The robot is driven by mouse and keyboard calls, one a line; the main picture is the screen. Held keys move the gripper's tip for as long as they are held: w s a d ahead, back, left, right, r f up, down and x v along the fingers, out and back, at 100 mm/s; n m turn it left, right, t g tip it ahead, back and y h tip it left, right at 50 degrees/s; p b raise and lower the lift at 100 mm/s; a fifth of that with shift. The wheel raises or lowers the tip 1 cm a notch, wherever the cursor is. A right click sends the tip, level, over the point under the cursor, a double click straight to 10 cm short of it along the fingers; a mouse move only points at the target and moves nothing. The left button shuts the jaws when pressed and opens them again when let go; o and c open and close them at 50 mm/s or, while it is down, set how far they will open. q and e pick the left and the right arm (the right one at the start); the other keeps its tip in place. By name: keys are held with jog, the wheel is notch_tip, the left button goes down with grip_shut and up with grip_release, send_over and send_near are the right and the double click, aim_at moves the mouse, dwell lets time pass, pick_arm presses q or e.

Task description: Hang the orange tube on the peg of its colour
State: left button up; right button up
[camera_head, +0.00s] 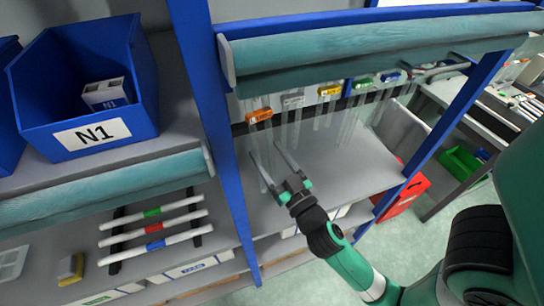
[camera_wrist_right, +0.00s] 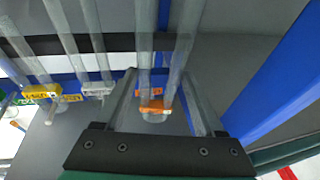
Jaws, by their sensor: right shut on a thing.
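An orange tag (camera_head: 259,116) sits at the left end of a row of coloured tags on the dark rail, with clear glass tubes hanging below it. My right gripper (camera_head: 265,149) is below this tag, its two long fingers pointing up around clear glass. In the right wrist view the fingers (camera_wrist_right: 160,100) stand on either side of the orange tube (camera_wrist_right: 155,110), a clear tube with an orange band, and the gripper is shut on it. The glass is see-through, so I cannot tell whether the tube touches its peg. My left gripper is not in view.
Grey (camera_head: 293,99), yellow (camera_head: 329,90) and green (camera_head: 366,82) tags with hanging tubes stand close on the right. A blue post (camera_head: 215,110) is close on the left. A blue N1 bin (camera_head: 90,85) and white banded rods (camera_head: 155,228) lie farther left.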

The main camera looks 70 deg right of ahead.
jog(key=w+d, duration=0.1)
jog(key=w+d+f, duration=0.1)
jog(key=d, duration=0.1)
jog(key=shift+w, duration=0.2)
dwell(0.3)
jog(key=shift+w+d, duration=0.2)
jog(key=shift+d, duration=0.05)
dwell(0.4)
dwell(0.5)
jog(key=o, duration=1.4)
jog(key=shift+a, duration=0.1)
